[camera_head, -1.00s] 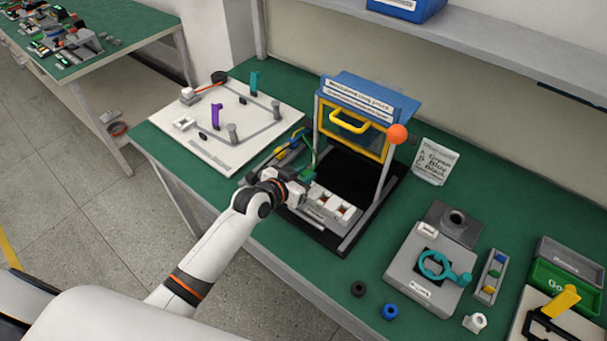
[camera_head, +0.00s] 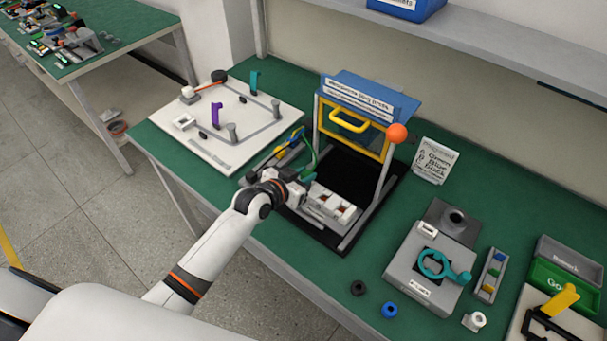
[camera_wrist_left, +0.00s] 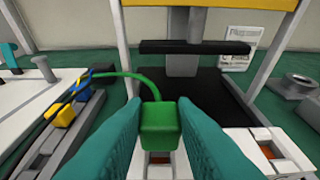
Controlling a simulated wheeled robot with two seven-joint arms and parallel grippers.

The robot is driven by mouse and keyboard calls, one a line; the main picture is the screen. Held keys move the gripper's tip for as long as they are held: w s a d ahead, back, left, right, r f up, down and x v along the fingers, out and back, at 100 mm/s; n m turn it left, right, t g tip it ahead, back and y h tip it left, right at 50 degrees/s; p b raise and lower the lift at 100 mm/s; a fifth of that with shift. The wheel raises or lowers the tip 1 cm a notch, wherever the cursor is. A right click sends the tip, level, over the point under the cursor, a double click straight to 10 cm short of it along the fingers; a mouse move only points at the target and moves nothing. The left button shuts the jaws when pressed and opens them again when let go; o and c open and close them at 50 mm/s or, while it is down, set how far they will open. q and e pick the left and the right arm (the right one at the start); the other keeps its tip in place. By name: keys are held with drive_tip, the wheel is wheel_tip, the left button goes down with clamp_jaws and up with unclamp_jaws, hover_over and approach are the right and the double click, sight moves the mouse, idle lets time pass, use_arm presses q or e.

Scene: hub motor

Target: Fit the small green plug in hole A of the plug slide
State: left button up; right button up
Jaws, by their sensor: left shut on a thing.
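My left gripper (camera_head: 300,187) is shut on the small green plug. The green plug (camera_wrist_left: 160,127) sits between the two teal fingers (camera_wrist_left: 160,138) in the left wrist view, with a green cable curving from its far side to the left. The plug slide (camera_head: 330,206) is a grey bar with white sockets in front of the guard frame. The plug is over or at the leftmost visible socket (camera_wrist_left: 156,170) in the wrist view; I cannot tell whether it has entered. Another socket (camera_wrist_left: 268,152) lies to the right. The hole letters are not readable. My right gripper is not in view.
Blue and yellow plugs (camera_wrist_left: 72,105) with cables sit left of the slide. A yellow-handled guard (camera_head: 350,122) with an orange ball (camera_head: 397,133) stands behind it. A white board (camera_head: 215,150) lies left, and a grey fixture (camera_head: 430,275) lies right.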

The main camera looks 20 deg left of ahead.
use_arm(q)
drive_tip(key=shift+f+b, duration=0.65)
drive_tip(key=shift+f, duration=0.2)
drive_tip(key=o, duration=1)
drive_tip(key=shift+o, duration=0.2)
drive_tip(key=v, duration=1.2)
drive_tip(key=shift+b, duration=0.4)
drive_tip(key=shift+f, duration=0.1)
